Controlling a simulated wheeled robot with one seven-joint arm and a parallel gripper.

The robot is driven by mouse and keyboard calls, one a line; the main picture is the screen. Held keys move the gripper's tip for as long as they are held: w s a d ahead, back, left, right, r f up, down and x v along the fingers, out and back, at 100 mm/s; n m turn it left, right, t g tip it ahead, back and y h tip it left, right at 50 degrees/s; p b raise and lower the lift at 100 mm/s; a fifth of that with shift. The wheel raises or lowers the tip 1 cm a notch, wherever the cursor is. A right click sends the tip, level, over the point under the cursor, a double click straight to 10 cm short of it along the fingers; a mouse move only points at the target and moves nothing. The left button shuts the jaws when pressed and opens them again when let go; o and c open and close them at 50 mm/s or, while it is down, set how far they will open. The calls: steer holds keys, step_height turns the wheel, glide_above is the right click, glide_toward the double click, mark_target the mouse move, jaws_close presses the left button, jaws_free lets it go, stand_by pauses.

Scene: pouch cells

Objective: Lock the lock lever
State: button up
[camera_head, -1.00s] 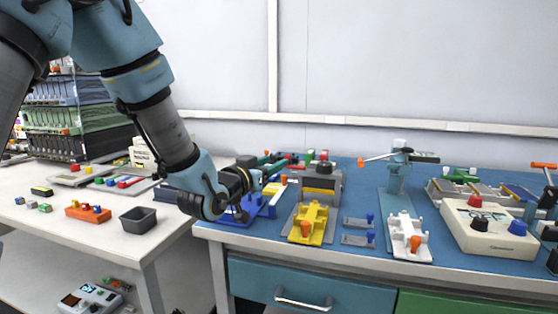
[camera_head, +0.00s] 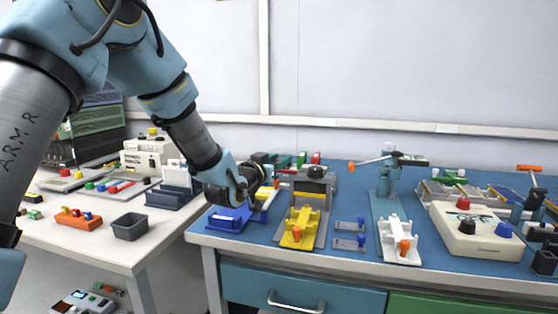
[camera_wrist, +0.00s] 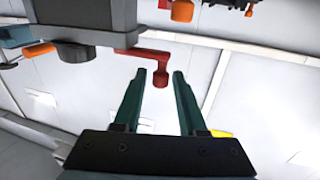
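A red lever with a round knob (camera_wrist: 162,80) sticks out from a grey block (camera_wrist: 75,22) in the wrist view. It looks like the lock lever. In the head view a red arm (camera_head: 288,172) shows at the left of the grey fixture (camera_head: 315,184) behind the yellow clamp. My gripper (camera_wrist: 159,72) is open, its two teal fingers apart. The red knob appears in the gap between the fingertips; I cannot tell whether it is at their depth. In the head view my gripper (camera_head: 262,182) is above the blue fixture (camera_head: 228,219), left of the grey fixture, its fingers mostly hidden.
A yellow clamp (camera_head: 302,228), a white clamp (camera_head: 398,240) and a cream box with knobs (camera_head: 472,232) stand on the blue bench top. A teal post with an orange-tipped handle (camera_head: 385,178) stands behind. A dark bin (camera_head: 130,228) is on the white table at left.

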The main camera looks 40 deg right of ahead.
jaws_close()
steer(key=shift+f+b, duration=0.1)
steer(key=shift+b, duration=0.2)
steer(key=shift+s+a+n+t+y+b, duration=0.15)
steer(key=shift+s+n+t+y+b, duration=0.2)
steer(key=shift+n+t+b, duration=0.35)
steer(key=s+n+t+y+p, duration=0.1)
steer(key=n+t+y, duration=0.2)
steer(key=n+y, duration=0.1)
steer(key=s+a+n+t+y, duration=0.1)
steer(key=n+t+y, duration=0.3)
steer(key=y, duration=0.3)
steer(key=s+n+t+y+p, duration=0.1)
steer(key=n+t+y, duration=0.2)
steer(key=n+y, duration=0.1)
steer(key=shift+s+a+n+y+p, duration=0.3)
steer(key=shift+s+y, duration=0.1)
steer(key=shift+y, duration=0.25)
